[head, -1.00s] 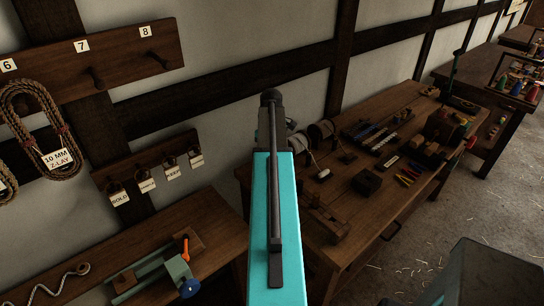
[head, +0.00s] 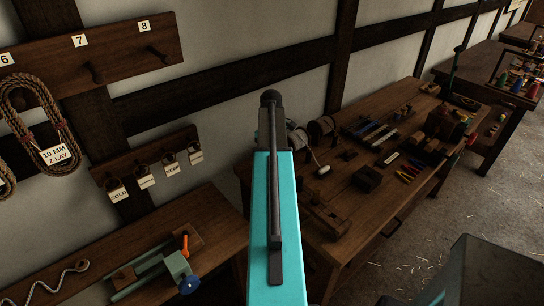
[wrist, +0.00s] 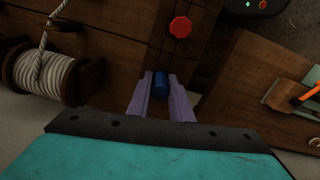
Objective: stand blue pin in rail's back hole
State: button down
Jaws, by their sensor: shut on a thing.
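In the wrist view, the blue pin (wrist: 160,84) is between the two pale purple fingers of my gripper (wrist: 161,90), which is shut on it. Only the pin's blue upper part shows clearly; its lower end is hidden. A red faceted knob-like top (wrist: 180,27) stands out just beyond the pin, a little to the right, on a dark wooden strip (wrist: 188,55) that may be the rail. I cannot make out the back hole. In the head view, my teal arm hides the gripper and the pin.
A spool of white rope (wrist: 42,76) lies left of my gripper in the wrist view. A piece with an orange handle (wrist: 310,95) is at the right. In the head view, a tool-covered bench (head: 400,190) stands right of my arm, and a bench with a green vise (head: 178,267) at left.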

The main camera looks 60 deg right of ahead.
jog(key=shift+f, duration=0.4)
jog(key=c, duration=1.5)
grip_release()
jog(key=shift+r, duration=0.1)
notch_tip(320, 180, up, 12)
jog(key=b, duration=0.4)
jog(key=shift+r, duration=0.8)
